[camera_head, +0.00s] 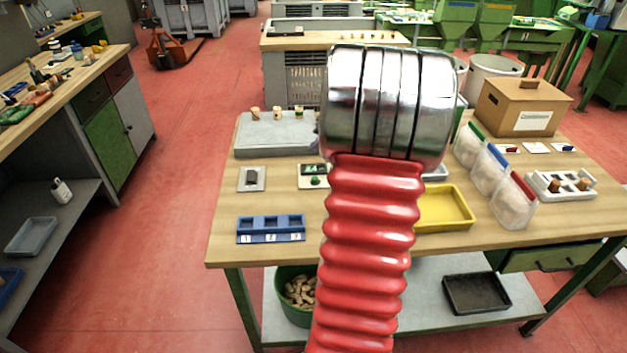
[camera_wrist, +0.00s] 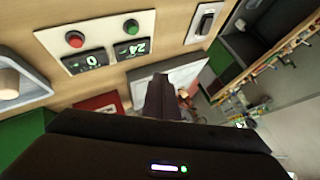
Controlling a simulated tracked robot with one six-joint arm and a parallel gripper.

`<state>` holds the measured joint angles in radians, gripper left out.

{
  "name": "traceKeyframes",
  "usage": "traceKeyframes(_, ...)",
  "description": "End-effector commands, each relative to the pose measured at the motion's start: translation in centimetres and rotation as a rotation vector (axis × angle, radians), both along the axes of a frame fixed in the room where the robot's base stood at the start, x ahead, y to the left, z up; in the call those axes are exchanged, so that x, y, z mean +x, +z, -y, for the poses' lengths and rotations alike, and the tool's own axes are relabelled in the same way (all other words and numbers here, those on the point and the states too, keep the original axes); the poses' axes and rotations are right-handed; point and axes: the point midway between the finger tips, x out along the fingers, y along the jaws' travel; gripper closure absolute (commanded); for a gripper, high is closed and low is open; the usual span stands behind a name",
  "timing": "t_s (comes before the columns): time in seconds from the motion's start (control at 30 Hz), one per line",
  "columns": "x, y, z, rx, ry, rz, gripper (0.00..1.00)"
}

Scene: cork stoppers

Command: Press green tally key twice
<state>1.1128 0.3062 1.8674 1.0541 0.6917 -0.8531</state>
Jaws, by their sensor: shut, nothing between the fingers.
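The green tally key (camera_wrist: 131,27) is a round button on a pale plate (camera_wrist: 104,33) in the wrist view, beside a red key (camera_wrist: 75,39). Below the keys are two dark displays; the one under the green key (camera_wrist: 133,49) seems to read 24, the one under the red key (camera_wrist: 93,62) 0. In the head view the green key (camera_head: 315,181) shows left of my red arm, and the arm hides part of the plate. My gripper (camera_wrist: 166,92) is shut and empty, its dark fingers below and right of the green key in the picture, apart from it. The head view hides it.
A grey switch plate (camera_head: 252,179) lies left of the tally plate, a blue numbered tray (camera_head: 271,238) in front. A grey slab (camera_head: 262,149) with corks stands behind.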

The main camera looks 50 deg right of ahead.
Motion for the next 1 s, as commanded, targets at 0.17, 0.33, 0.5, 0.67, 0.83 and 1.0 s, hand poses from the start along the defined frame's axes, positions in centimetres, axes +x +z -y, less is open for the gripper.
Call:
traceKeyframes(0.17, 0.0, -0.7, -0.1, 0.002, 0.0, -0.001, 1.0)
traceKeyframes(0.33, 0.0, -2.1, -0.1, 0.003, 0.001, -0.002, 1.0)
traceKeyframes(0.5, 0.0, -3.9, -0.1, 0.004, -0.001, -0.001, 1.0)
traceKeyframes(0.67, 0.0, -5.6, -0.1, 0.004, 0.001, -0.001, 1.0)
traceKeyframes(0.83, 0.0, -7.3, -0.1, 0.004, 0.001, -0.001, 1.0)
traceKeyframes(1.0, 0.1, -8.4, -0.1, 0.002, 0.002, 0.0, 1.0)
